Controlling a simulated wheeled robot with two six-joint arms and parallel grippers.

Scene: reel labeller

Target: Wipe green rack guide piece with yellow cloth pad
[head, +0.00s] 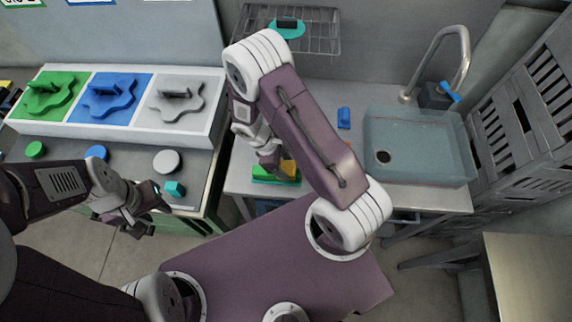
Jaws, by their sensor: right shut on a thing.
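My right gripper (272,163) is over the middle worktop, shut on the yellow cloth pad (289,168), which is partly hidden by the gripper. A green piece (272,178), which looks like the rack guide piece, lies right under the pad. The pad appears to be at its top, but I cannot tell whether they touch. My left gripper (156,214) is at the front edge of the left counter, near a teal block (174,188). Its fingers look apart and empty.
A panel with green (49,93), blue (108,97) and grey (176,102) shaped pieces stands at the left. Coloured knobs lie before it. A sink (419,147) with a tap is at the right. A small blue object (344,118) lies left of it. A wire rack (318,36) is behind.

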